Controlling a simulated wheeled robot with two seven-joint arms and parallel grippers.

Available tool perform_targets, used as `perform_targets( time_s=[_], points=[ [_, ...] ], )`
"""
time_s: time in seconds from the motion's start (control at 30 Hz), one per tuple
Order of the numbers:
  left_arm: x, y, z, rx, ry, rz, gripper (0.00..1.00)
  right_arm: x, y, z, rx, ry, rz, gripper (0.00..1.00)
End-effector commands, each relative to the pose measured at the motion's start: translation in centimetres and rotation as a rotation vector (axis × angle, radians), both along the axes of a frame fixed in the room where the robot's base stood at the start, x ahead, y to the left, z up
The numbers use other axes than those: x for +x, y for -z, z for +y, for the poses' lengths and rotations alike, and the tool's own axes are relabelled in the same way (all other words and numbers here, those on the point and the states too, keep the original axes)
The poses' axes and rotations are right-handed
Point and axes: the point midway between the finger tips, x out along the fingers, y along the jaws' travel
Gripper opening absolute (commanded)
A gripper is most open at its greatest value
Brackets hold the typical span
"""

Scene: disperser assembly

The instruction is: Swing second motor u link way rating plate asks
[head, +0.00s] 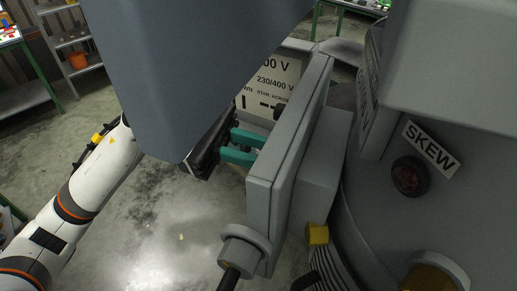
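A grey terminal box (286,150) stands at the centre of the head view, its face turned to the left and seen at a steep angle. A white plate (277,80) in it reads "230/400 V" and "STAR: ACROSS", partly covered. The teal fingers of my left gripper (256,147) point right at the box's face. They stand apart, but their tips meet or pass behind the box's near edge, so I cannot tell whether they hold anything. The u link is not clearly visible. My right gripper is out of view.
A big blue-grey body (190,70) covers the upper middle. A large grey machine with a "SKEW" label (431,147) fills the right. A cable gland (244,250) sticks out below the box.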

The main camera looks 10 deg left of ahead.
Motion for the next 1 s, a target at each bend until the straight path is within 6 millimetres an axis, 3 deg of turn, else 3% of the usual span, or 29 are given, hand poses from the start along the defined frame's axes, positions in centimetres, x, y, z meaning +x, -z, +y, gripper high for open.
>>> perform_targets(
  time_s=[0.6,1.0],
  points=[
    [-1.5,-1.9,0.3,0.084,0.001,0.409,0.00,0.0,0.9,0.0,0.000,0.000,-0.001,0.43],
    [-1.7,-2.7,0.3,0.108,0.003,0.533,0.00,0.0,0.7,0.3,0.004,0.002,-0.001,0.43]
  ],
)
